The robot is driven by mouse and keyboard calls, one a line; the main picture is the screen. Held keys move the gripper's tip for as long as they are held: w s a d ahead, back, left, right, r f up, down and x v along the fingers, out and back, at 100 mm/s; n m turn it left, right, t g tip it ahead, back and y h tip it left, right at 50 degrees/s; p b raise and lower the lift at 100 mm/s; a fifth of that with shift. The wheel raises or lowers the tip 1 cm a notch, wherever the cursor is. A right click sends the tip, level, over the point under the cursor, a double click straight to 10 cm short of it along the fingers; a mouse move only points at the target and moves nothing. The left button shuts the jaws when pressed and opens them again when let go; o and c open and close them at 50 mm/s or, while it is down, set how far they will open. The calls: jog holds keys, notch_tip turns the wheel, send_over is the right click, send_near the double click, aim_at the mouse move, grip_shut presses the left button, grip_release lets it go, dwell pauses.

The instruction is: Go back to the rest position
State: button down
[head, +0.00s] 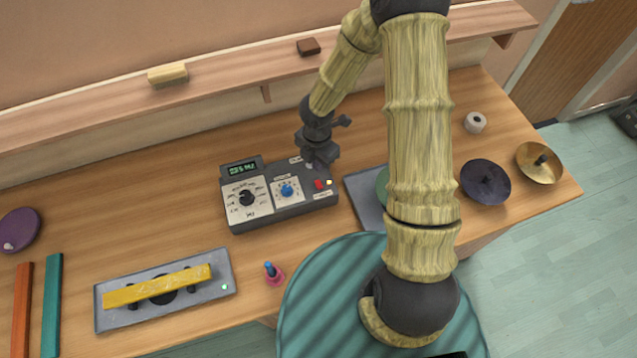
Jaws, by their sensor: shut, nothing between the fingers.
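My gripper (312,166) is at the end of my bamboo-looking arm, pointing down over the right rear part of a dark grey control box (278,222). Its fingers are shut and empty. The fingertips are close to the box's top panel; I cannot tell whether they touch it.
A grey tray (215,262) holds a yellow bar (155,287). A pink-based, blue-topped peg (273,273) stands nearby. Right of my arm are a dark disc (485,182), a brass cymbal (539,163) and a white roll (475,122). A shelf (220,74) runs along the back.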

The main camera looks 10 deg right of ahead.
dwell(0.3)
jog(key=s+d+r+m+t+b, duration=0.1)
jog(key=s+d+r+m+b, duration=0.3)
jog(key=m, duration=0.9)
jog(key=s+d+r+m+t+b, duration=0.1)
jog(key=s+d+r+m+b, duration=0.3)
jog(key=m, duration=0.9)
notch_tip(320, 180, up, 4)
jog(key=shift+s+d+f+t, duration=0.1)
jog(key=shift+s+d+t, duration=0.35)
jog(key=shift+s, duration=0.75)
